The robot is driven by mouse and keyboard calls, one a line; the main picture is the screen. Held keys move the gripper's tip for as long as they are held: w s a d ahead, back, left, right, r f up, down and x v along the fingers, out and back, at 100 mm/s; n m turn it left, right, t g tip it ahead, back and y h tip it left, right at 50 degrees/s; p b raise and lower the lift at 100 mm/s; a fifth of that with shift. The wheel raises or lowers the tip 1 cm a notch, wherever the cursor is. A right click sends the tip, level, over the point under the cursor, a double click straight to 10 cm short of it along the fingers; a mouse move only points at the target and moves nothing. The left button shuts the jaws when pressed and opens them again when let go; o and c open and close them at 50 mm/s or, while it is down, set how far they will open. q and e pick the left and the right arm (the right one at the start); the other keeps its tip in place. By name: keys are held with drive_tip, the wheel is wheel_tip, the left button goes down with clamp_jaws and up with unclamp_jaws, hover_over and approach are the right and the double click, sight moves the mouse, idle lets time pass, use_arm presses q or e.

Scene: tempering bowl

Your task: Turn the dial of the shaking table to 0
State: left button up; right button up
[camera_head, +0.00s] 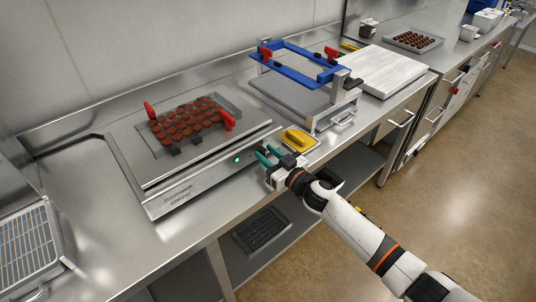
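The shaking table (185,195) is a steel unit on the bench at the left. Its top holds a tray (228,103) of brown chocolates with red clamps. A small green light (236,159) glows on its front panel. My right gripper (264,154) has teal fingers and is at the right end of that panel, just right of the light. The dial is not clearly visible; the fingers cover that spot. Two fingertips show slightly apart, but I cannot tell if they hold anything. My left gripper is not in view.
A blue frame (290,58) stands on a steel stand to the right. A white board (384,70) lies farther right. A wire rack (25,250) is at the lower left.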

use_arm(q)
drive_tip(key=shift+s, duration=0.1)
use_arm(e)
drive_tip(key=shift+w+a, duration=0.1)
drive_tip(key=c, duration=0.6)
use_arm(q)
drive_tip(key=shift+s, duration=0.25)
use_arm(e)
drive_tip(key=shift+c, duration=0.2)
drive_tip(key=n, duration=0.3)
drive_tip(key=shift+a+n, duration=0.1)
drive_tip(key=shift+n, duration=0.2)
drive_tip(key=shift+s+a+f+n, duration=0.1)
drive_tip(key=shift+n, duration=0.7)
drive_tip(key=shift+s+a+f+n, duration=0.1)
drive_tip(key=shift+n, duration=0.7)
